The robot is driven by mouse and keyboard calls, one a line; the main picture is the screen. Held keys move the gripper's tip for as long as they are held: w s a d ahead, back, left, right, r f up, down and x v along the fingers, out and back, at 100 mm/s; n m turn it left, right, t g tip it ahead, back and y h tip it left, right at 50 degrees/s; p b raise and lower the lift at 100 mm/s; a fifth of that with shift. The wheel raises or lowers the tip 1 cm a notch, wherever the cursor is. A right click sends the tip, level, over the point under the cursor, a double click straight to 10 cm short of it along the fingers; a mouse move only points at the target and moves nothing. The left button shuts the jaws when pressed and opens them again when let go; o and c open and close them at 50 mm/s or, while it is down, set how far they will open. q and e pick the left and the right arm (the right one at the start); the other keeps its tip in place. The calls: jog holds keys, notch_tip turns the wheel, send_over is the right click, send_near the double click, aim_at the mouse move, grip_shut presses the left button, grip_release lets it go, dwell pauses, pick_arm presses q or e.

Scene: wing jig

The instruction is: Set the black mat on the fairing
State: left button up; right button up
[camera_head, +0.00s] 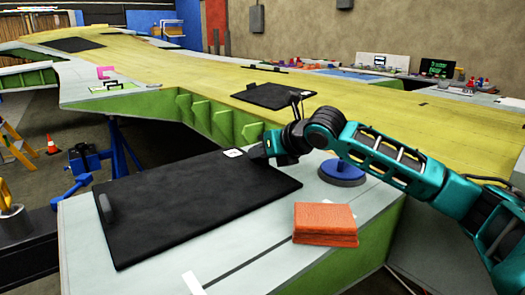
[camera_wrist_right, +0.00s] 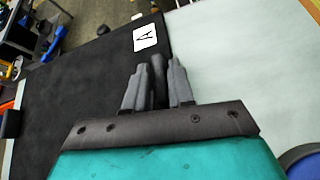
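The black mat (camera_head: 190,205) lies flat, as far as I can tell, on the pale grey-white top of the fairing (camera_head: 240,262). It has a dark upright handle (camera_head: 106,208) near its left end and a white label with an "A" (camera_head: 233,153) near its far right corner. My right gripper (camera_head: 262,150) is at the mat's right end, beside the label. In the right wrist view its fingers (camera_wrist_right: 158,82) are close on both sides of a dark bar, seemingly the mat's other handle. The label also shows there (camera_wrist_right: 145,37). My left gripper is not in view.
An orange folded cloth (camera_head: 324,223) and a round blue disc-shaped object (camera_head: 343,172) stand right of the mat. A second black mat (camera_head: 272,95) lies on the yellow wing (camera_head: 360,110) behind.

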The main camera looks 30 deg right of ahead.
jog(key=o, duration=0.4)
jog(key=shift+c, duration=0.2)
jog(key=shift+r, duration=0.15)
jog(key=v, duration=1)
jog(key=shift+s+d, duration=0.1)
jog(key=shift+b+v, duration=0.35)
jog(key=shift+v, duration=0.55)
